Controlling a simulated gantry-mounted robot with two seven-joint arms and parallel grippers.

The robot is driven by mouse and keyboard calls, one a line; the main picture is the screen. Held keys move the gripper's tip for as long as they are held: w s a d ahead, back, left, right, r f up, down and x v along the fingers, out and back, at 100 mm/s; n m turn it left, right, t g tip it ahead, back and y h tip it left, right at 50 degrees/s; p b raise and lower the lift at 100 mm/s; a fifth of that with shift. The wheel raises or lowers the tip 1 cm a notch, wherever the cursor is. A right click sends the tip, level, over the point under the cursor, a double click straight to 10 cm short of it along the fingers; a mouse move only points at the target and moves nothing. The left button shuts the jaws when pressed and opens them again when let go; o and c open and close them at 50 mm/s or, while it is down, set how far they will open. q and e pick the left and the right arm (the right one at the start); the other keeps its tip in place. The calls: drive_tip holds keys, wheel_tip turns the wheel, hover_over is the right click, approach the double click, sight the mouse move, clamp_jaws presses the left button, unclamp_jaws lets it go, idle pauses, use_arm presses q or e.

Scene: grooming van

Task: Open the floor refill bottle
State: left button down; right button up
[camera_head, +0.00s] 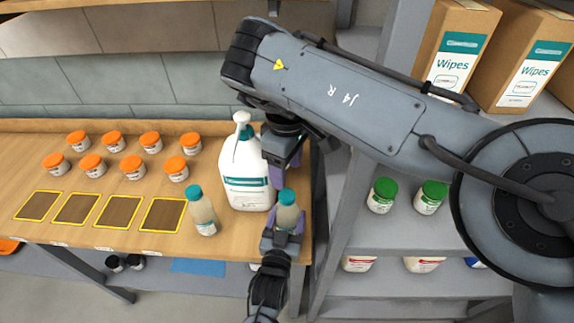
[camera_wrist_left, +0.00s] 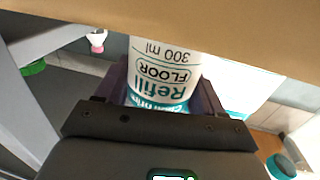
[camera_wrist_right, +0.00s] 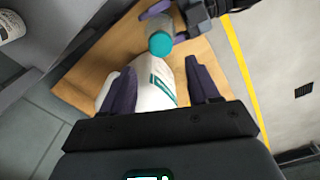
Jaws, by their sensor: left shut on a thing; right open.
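The floor refill bottle (camera_head: 288,213) has a clear body and a teal cap, which is on. In the left wrist view its label (camera_wrist_left: 165,72) reads "Refill FLOOR 300 ml". My left gripper (camera_head: 285,225) is shut around its body at the table's right end. My right gripper (camera_head: 285,168) points down from above, open and empty, just behind the bottle and beside the white pump jug (camera_head: 246,170). In the right wrist view the teal cap (camera_wrist_right: 160,43) shows beyond the open fingers, apart from them.
A second teal-capped bottle (camera_head: 203,213) stands left of the jug. Several orange-lidded jars (camera_head: 134,168) stand on the wooden table (camera_head: 60,228) behind yellow-edged squares. A grey shelf (camera_head: 370,235) on the right holds green-lidded tubs (camera_head: 382,195) and wipes boxes (camera_head: 455,50).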

sight(287, 195)
drive_tip(key=m, duration=0.3)
drive_tip(key=shift+f+m, duration=0.15)
drive_tip(key=shift+m, duration=0.15)
drive_tip(key=shift+s+f, duration=0.1)
drive_tip(key=shift+f, duration=3.8)
